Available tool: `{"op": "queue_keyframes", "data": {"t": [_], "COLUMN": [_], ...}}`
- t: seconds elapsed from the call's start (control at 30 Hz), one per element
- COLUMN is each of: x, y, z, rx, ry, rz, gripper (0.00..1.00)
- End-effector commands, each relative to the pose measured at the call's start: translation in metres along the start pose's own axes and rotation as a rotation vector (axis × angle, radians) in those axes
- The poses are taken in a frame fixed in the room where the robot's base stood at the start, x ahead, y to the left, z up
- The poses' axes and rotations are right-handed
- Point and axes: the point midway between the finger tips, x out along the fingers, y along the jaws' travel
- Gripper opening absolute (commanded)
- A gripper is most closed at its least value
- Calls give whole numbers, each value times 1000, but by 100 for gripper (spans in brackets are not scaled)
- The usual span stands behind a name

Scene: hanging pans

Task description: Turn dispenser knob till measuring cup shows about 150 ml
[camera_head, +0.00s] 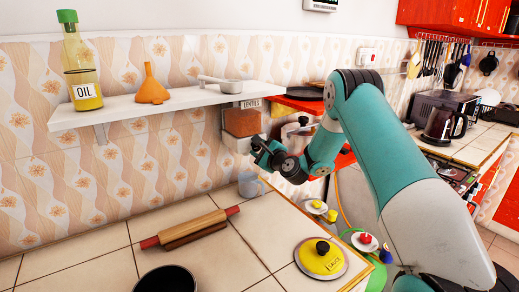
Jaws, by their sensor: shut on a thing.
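The dispenser (241,121) is a clear box of reddish-brown lentils with a "LENTILS" label, fixed under the right end of the white shelf. My gripper (257,147) is dark and sits at the lower right of the dispenser, shut at its knob. The knob itself is hidden by the fingers. The measuring cup (248,185) stands upright on the tiled counter below the dispenser. It looks greyish and see-through. Its marks and fill level are too small to read.
The shelf (160,104) holds an oil bottle (80,75), an orange funnel (152,88) and a metal scoop (228,86). On the counter lie a rolling pin (190,228), a dark pan (166,279) and a yellow lid (320,259). Bare tiles lie left of the cup.

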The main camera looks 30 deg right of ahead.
Motion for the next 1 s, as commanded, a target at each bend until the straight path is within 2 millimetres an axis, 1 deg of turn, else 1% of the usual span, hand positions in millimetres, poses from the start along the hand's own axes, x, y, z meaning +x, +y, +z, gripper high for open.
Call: {"op": "queue_keyframes", "data": {"t": [0.1, 0.13, 0.23, 0.53, 0.67, 0.77, 1.0], "x": [-1, -1, -1, -2, -12, -30, -91], "y": [1, 1, 1, 1, 2, 4, 6], "z": [-2, -2, -2, -1, -4, -5, -8], "rx": [-1, -1, -1, -1, 0, 2, 2], "ry": [4, 4, 3, 2, 3, 5, 7], "rz": [1, 1, 1, 1, 1, 0, -2], "gripper": [16, 42, 65, 65, 65, 65, 65]}}
